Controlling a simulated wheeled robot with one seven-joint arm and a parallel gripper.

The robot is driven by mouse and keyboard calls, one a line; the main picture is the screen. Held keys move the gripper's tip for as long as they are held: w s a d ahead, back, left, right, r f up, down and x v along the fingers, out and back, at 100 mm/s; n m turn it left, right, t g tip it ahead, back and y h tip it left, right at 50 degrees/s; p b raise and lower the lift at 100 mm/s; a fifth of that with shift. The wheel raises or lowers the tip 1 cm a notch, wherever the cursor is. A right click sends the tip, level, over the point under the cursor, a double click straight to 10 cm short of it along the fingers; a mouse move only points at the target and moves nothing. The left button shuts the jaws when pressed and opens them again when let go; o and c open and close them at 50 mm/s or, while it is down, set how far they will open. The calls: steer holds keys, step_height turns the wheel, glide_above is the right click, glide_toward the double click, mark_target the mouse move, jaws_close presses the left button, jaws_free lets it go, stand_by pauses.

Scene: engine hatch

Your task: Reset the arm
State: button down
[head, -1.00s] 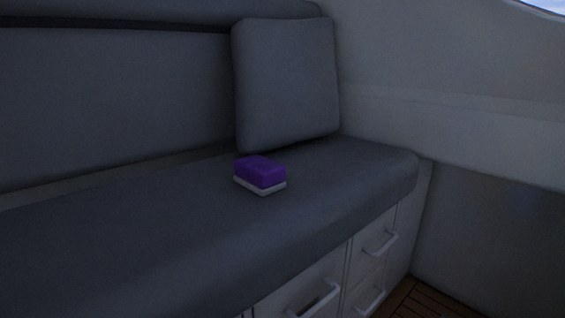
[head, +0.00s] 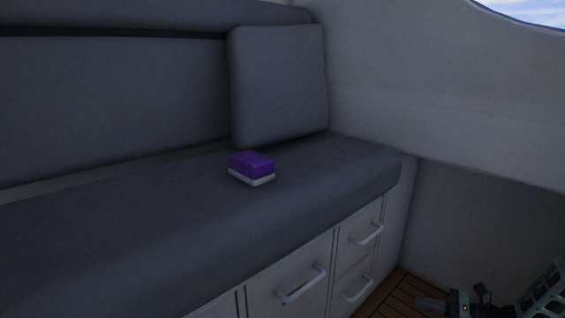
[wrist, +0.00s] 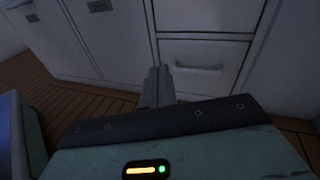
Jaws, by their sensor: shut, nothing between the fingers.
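My gripper (wrist: 158,86) is shut and empty in the wrist view, its two fingers together in front of white drawer fronts. In the head view, part of my arm with the gripper (head: 432,304) shows at the bottom right, low over the wooden floor and apart from the bench. The gripper's fingers are dim and small there.
A purple and white sponge (head: 251,168) lies on the grey bench seat (head: 130,225). A grey cushion (head: 280,85) leans at the bench's far end. White drawers with handles (head: 302,285) are below the seat. Wooden floor (head: 400,292) shows at the lower right.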

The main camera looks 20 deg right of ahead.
steer(key=w+a+r+n+g+p, duration=0.1)
steer(key=a+r+n+g, duration=0.7)
steer(key=a, duration=0.4)
steer(key=w+a+r+n+g+p, duration=0.1)
steer(key=a+r+n+g+p, duration=0.1)
steer(key=a+r+n+g, duration=0.75)
steer(key=s+a+r+n+t+h+p, duration=0.3)
steer(key=s+a+r+n+t+h, duration=0.2)
steer(key=s+a+r+n+h, duration=0.95)
steer(key=s+a+r+n+y+p, duration=0.1)
steer(key=s+a+r+y+p, duration=0.1)
steer(key=r+p, duration=1.7)
steer(key=s+a+r+y+p, duration=0.1)
steer(key=s+a+r+p, duration=0.1)
steer(key=r+p, duration=1.7)
steer(key=shift+s+a+r+n+y, duration=0.35)
steer(key=shift+a+r+n, duration=0.1)
steer(key=shift+r, duration=0.25)
